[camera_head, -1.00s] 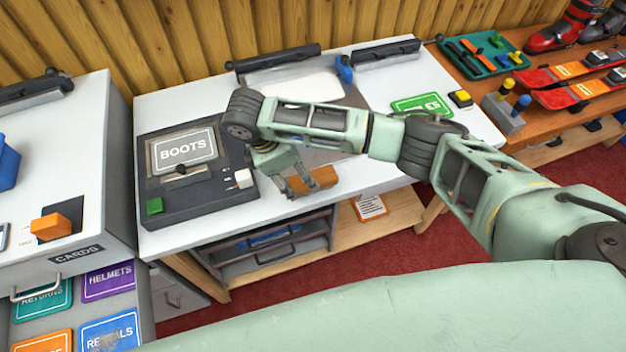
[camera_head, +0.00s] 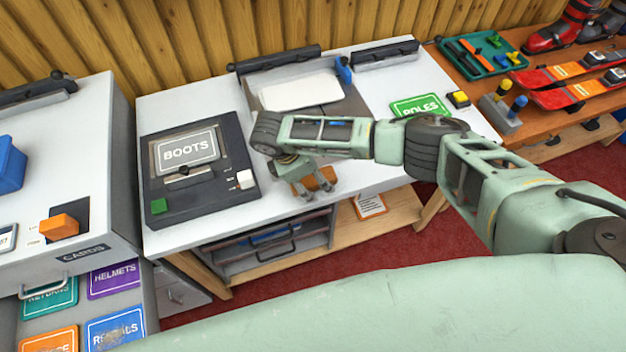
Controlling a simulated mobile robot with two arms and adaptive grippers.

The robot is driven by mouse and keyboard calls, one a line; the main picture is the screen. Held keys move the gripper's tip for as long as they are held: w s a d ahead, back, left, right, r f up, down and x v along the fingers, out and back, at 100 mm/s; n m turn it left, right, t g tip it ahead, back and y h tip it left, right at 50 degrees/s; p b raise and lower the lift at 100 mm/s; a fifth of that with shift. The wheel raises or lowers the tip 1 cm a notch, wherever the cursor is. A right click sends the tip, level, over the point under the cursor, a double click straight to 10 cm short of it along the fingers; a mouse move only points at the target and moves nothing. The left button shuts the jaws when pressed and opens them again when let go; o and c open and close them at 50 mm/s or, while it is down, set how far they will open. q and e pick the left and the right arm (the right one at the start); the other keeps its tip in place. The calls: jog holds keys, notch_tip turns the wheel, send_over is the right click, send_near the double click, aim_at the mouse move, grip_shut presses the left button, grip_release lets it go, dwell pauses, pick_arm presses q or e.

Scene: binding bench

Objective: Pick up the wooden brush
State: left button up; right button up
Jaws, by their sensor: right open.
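The wooden brush appears to be the small orange-brown block (camera_head: 324,174) at the front edge of the white bench, right of the BOOTS machine. It is partly hidden by my right gripper (camera_head: 314,193). My right gripper is open and points down, its fingers in front of and over the block in this view. I cannot tell whether they touch it. My left gripper is not in view.
The BOOTS machine (camera_head: 218,195) stands left on the white bench (camera_head: 372,178). Behind my arm lie a white sheet (camera_head: 300,92) and a green POLES sign (camera_head: 420,106). A yellow-button box (camera_head: 458,99) sits at the right. Bare bench top lies right of the gripper.

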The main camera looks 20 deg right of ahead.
aim_at(313, 177)
jog(key=shift+f, duration=0.25)
dwell(0.3)
jog(key=shift+c, duration=0.3)
jog(key=c, duration=1.2)
jog(key=shift+c, duration=0.2)
jog(key=shift+r, duration=0.1)
jog(key=shift+w+r, duration=0.1)
jog(key=shift+r, duration=0.35)
notch_tip(313, 177, up, 3)
jog(key=shift+r+b, duration=0.1)
jog(key=shift+b, duration=0.5)
jog(key=s+d+r, duration=0.2)
jog(key=s+r, duration=0.5)
jog(key=s, duration=0.4)
jog(key=shift+s+d+r, duration=0.15)
jog(key=shift+s, duration=0.2)
